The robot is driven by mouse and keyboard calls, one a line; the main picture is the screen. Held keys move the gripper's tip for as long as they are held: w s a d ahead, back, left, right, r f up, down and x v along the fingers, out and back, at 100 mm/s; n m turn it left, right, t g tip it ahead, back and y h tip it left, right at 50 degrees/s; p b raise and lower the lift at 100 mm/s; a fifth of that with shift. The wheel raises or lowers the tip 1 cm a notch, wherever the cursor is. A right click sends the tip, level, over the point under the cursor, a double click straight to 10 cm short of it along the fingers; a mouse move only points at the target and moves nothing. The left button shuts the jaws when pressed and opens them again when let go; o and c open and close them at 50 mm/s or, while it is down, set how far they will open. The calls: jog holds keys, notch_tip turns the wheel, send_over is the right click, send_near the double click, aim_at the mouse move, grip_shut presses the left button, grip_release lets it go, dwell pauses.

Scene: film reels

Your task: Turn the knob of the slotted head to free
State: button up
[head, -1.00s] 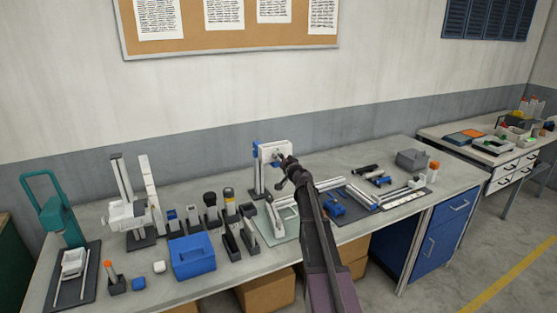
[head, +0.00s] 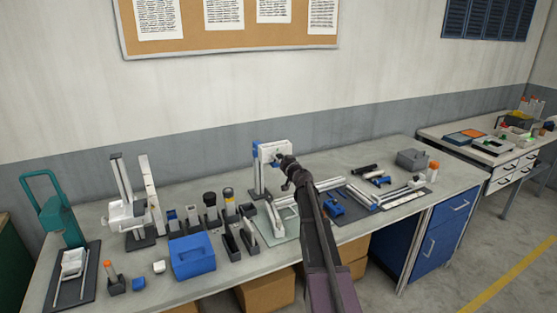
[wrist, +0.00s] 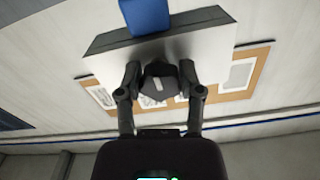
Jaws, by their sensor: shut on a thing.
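The slotted head (head: 273,150) is a white block on a dark upright stand with blue parts, at the back middle of the bench in the head view. In the wrist view its pale face (wrist: 215,50) fills the upper middle. The knob (wrist: 159,84) is dark and faceted with a light mark on it. My gripper (wrist: 160,82) has one finger on each side of the knob and is shut on it. In the head view my gripper (head: 286,172) reaches the front of the head, and my arm hides part of it.
A blue box (head: 193,258) and several dark holders stand left of my arm on the grey bench (head: 330,238). A teal press-like stand (head: 62,215) is at the far left. A grey box (head: 412,159) is at the right.

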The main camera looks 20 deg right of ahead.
jog(key=o, duration=1.2)
jog(key=shift+c, duration=0.2)
jog(key=shift+s, duration=0.15)
jog(key=s, duration=1.1)
jog(key=shift+s+d, duration=0.2)
jog(key=shift+s, duration=0.2)
jog(key=shift+a, duration=0.1)
